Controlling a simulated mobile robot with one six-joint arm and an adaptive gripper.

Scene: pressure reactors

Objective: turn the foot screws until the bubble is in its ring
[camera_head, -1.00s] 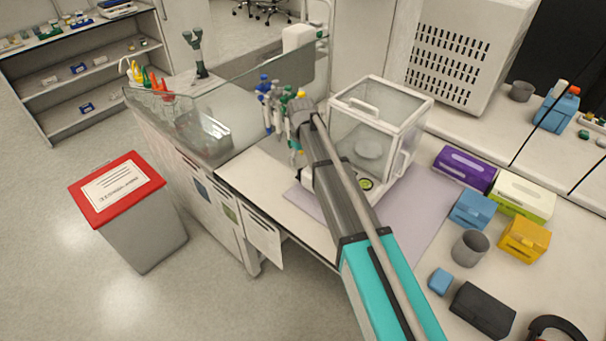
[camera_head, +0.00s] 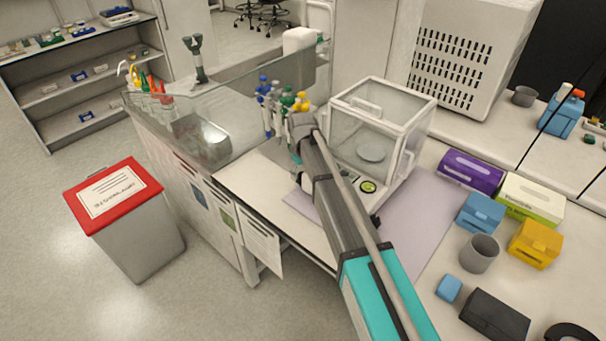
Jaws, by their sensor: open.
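The analytical balance (camera_head: 384,97) stands on the bench, a glass box with white edges and a round pan inside. A small round green-yellow level (camera_head: 368,187) with a dark rim sits on its front base, just right of my arm. The bubble is too small to place against the ring. The foot screws cannot be made out clearly; my arm covers the front left of the base. My arm (camera_head: 335,205) reaches from the lower right to the balance's left side. My gripper cannot be made out beyond the arm's far end.
Pipettes on a stand (camera_head: 268,105) are close behind my arm's far end. A lilac mat (camera_head: 425,215) lies under the balance. A purple box (camera_head: 470,171), blue box (camera_head: 481,212), yellow box (camera_head: 535,244) and grey cup (camera_head: 479,253) stand to the right. A red-lidded bin (camera_head: 113,195) stands on the floor left.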

